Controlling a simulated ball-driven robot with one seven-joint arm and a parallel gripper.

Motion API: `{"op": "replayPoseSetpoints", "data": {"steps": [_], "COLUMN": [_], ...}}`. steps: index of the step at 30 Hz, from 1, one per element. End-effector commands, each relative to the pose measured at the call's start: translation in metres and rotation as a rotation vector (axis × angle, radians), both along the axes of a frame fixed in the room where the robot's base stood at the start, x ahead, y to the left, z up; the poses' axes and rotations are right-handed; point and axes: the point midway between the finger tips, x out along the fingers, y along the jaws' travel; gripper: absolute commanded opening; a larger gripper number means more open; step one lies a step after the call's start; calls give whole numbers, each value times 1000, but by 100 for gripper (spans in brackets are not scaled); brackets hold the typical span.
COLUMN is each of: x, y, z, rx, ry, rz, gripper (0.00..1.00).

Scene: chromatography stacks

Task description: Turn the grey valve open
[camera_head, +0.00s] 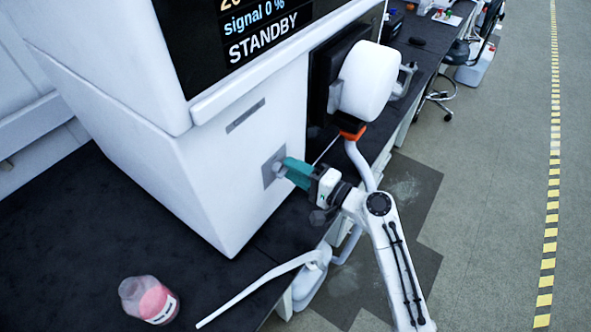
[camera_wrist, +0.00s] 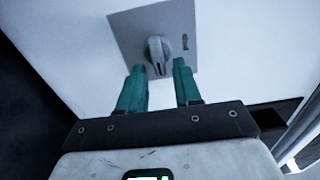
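The grey valve (camera_wrist: 158,54) is a knob with a raised grip on a square grey plate (camera_wrist: 126,26) on the front of the white machine. In the wrist view it lies between and just beyond the fingertips of my gripper (camera_wrist: 159,70). The teal fingers stand apart, one on each side of the knob's lower part. I cannot tell whether they touch it. In the head view my gripper (camera_head: 283,168) reaches the plate (camera_head: 270,172) from the right, and the knob is mostly hidden behind the fingertips.
The white machine (camera_head: 215,195) has a dark screen reading STANDBY. A bottle of pink liquid (camera_head: 150,300) stands on the black bench (camera_head: 75,235). A white cylinder (camera_head: 368,80) on the machine's side is close above my arm. Open floor (camera_head: 470,210) lies to the right.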

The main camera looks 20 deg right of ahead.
Motion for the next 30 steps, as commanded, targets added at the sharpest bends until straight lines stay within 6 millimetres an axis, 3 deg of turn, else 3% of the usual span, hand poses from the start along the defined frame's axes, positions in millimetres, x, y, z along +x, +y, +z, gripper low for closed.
{"op": "replayPoseSetpoints", "data": {"steps": [11,24,30], "x": [-5,-71,-90], "y": [-3,-41,-52], "z": [-1,-4,-2], "rx": [0,-1,0], "ry": [0,2,1], "rz": [-2,-3,-2], "gripper": [38,38,38]}}
